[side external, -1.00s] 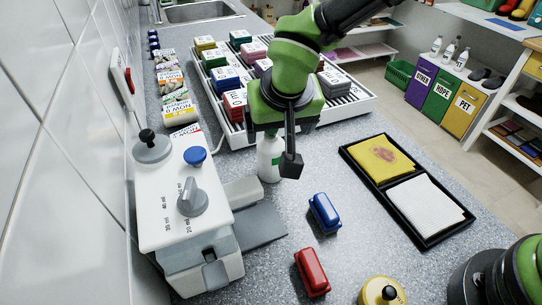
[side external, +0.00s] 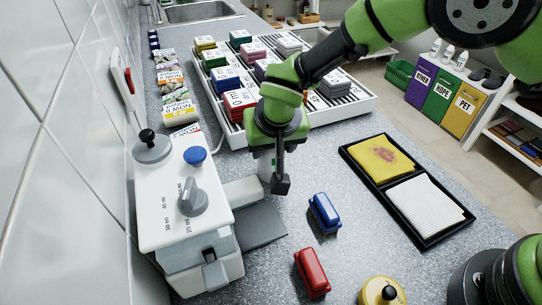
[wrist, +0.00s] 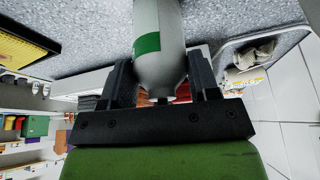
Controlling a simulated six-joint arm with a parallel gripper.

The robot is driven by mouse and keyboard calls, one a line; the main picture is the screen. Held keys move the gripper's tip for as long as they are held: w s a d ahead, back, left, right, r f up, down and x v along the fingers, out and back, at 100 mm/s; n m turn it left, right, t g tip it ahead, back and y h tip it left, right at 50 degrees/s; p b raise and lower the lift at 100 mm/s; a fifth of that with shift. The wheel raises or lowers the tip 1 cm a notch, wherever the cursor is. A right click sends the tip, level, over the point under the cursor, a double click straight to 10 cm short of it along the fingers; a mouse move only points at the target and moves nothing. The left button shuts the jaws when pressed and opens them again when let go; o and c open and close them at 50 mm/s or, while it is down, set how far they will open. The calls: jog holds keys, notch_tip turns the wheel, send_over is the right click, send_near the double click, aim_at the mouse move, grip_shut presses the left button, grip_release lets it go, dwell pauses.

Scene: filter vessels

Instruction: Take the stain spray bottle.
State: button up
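The stain spray bottle (wrist: 160,45), white with a green band, lies between the two fingers of my gripper (wrist: 161,82) in the wrist view. Its tapered end points toward my gripper's palm. Both fingers are close along its sides; I cannot tell whether they press on it. In the side view, my gripper (side external: 268,165) is low over the counter, and the bottle (side external: 264,161) is mostly hidden behind a finger and the wrist. Whether its base touches the counter is not clear.
A white dispenser (side external: 180,215) with knobs stands close on the left. Blue (side external: 324,213) and red (side external: 311,272) blocks lie in front. A black tray (side external: 385,190) with cloths is on the right. A white rack (side external: 360,103) with stacked blocks is behind.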

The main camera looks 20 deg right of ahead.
jog(key=shift+c, duration=0.9)
